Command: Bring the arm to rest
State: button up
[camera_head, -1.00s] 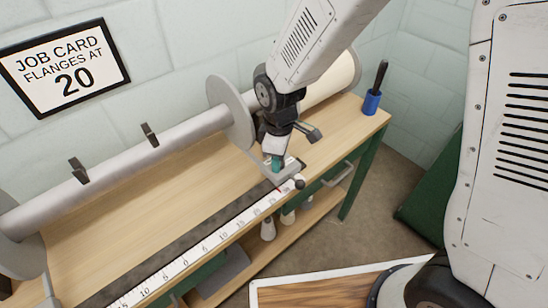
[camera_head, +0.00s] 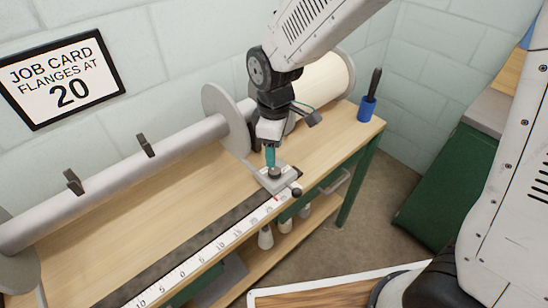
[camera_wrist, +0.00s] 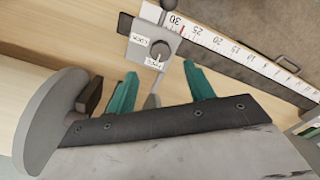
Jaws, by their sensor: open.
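My gripper (camera_head: 270,160) points down just above the grey clamp block (camera_head: 283,182) at the right part of the ruler. In the wrist view its two teal fingers (camera_wrist: 160,85) stand apart with nothing held between them. The block also shows there (camera_wrist: 134,52), with a round knob (camera_wrist: 159,52) and two small labels that are hard to read. The fingertips look clear of the knob, though the exact gap is hard to judge.
A grey flange (camera_head: 226,118) on the roller (camera_head: 115,170) stands close left of my gripper. The white ruler (camera_head: 205,252) runs along the bench (camera_head: 170,205). A blue cup (camera_head: 367,109) with a dark-handled tool stands at the right end. A job card (camera_head: 62,80) reads "flanges at 20".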

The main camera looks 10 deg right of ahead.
jog(key=shift+r, duration=0.6)
jog(key=shift+s+d+f+m, duration=0.1)
jog(key=shift+s+d+m, duration=0.15)
jog(key=shift+m, duration=0.25)
jog(key=s+d+r+m+t, duration=0.1)
jog(key=s+d+r+m, duration=1.1)
jog(key=s+d, duration=0.7)
notch_tip(320, 180, up, 3)
jog(key=shift+s+d+r+m, duration=0.15)
jog(key=shift+d+m, duration=0.1)
jog(key=shift+m, duration=0.15)
